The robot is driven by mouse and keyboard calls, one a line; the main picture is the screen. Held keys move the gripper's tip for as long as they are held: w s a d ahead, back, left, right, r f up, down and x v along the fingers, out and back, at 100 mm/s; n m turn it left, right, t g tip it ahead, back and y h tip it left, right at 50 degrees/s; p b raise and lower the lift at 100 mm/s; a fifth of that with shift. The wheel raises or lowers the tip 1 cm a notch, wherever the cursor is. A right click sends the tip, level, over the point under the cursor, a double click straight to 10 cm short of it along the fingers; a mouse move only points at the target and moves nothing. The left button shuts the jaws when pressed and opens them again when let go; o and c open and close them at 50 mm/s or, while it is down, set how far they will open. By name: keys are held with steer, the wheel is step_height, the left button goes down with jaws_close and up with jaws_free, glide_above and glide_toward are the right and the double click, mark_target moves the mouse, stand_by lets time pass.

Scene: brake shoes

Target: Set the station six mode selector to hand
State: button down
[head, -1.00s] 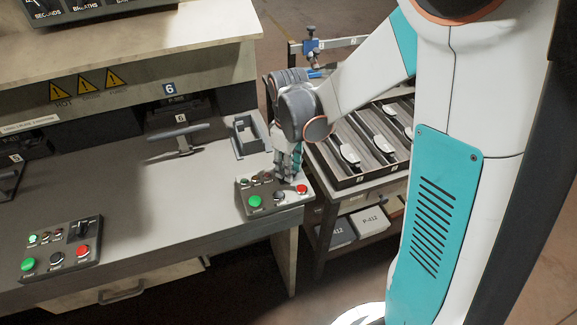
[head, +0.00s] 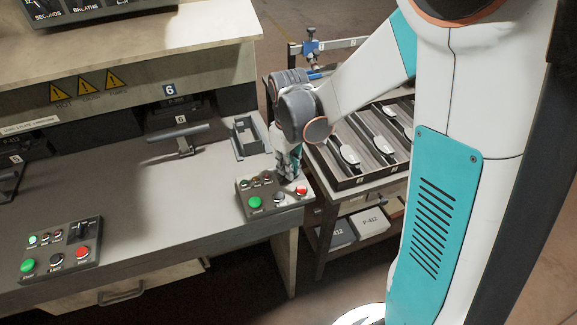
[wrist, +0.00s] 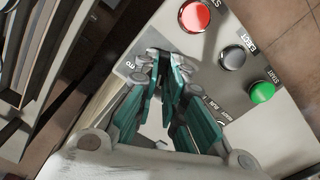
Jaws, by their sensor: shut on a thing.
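The station six control box (head: 260,203) sits at the right end of the bench, with a green start button, a dark eject button and a red stop button along its front; the box also shows in the wrist view (wrist: 200,62). My gripper (head: 290,172) points down over the box's back right part. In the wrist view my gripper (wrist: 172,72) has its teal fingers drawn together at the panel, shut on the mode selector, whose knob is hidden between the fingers. The selector's pointing direction cannot be seen.
A second control box (head: 60,250) with a black selector stands at the bench's left. A grey bracket (head: 250,137) and a lever handle (head: 180,135) lie behind the station six box. A cart with a tray of brake shoes (head: 345,180) stands just right.

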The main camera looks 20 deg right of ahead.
steer(key=m, duration=0.5)
steer(key=shift+d, duration=0.1)
steer(key=shift+m, duration=0.3)
stand_by(0.4)
steer(key=c, duration=1.7)
jaws_free()
step_height(320, 180, up, 12)
steer(key=s+r+t, duration=0.1)
steer(key=s+t, duration=0.1)
steer(key=s, duration=0.3)
steer(key=s+r+t, duration=0.1)
steer(key=s+t, duration=0.1)
steer(key=s, duration=0.3)
steer(key=s+r+t, duration=0.1)
steer(key=s+t, duration=0.2)
steer(key=s, duration=0.2)
steer(key=shift+s+r, duration=0.2)
steer(key=shift+r, duration=0.15)
